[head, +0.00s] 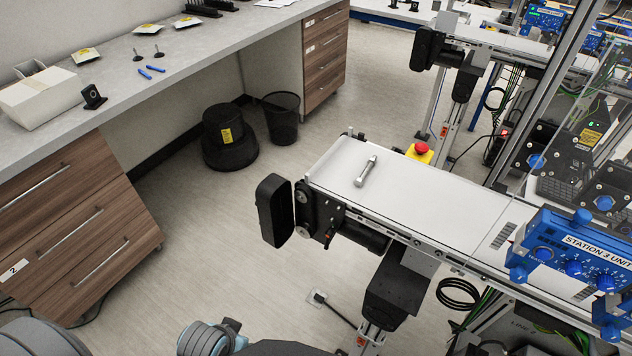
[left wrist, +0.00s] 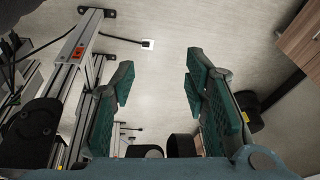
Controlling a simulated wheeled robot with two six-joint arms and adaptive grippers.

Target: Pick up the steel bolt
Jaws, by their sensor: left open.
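The steel bolt (head: 366,171) lies on the white belt of the near conveyor (head: 420,198), close to its left end, in the head view. It is a silver rod lying slantwise, with nothing touching it. My left gripper (left wrist: 157,85) shows in the left wrist view with its two green-padded fingers wide apart and nothing between them. It is over the floor beside the conveyor frame, away from the bolt. The bolt is not visible in the left wrist view. In the head view, parts of my arms show at the bottom edge, with no fingertips visible. My right gripper is not in view.
A red and yellow emergency button (head: 420,152) stands at the conveyor's far side. A black motor housing (head: 273,210) juts from its left end. A blue station unit (head: 575,255) and clear panel stand at right. A workbench (head: 130,85) runs along the left, with open floor between.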

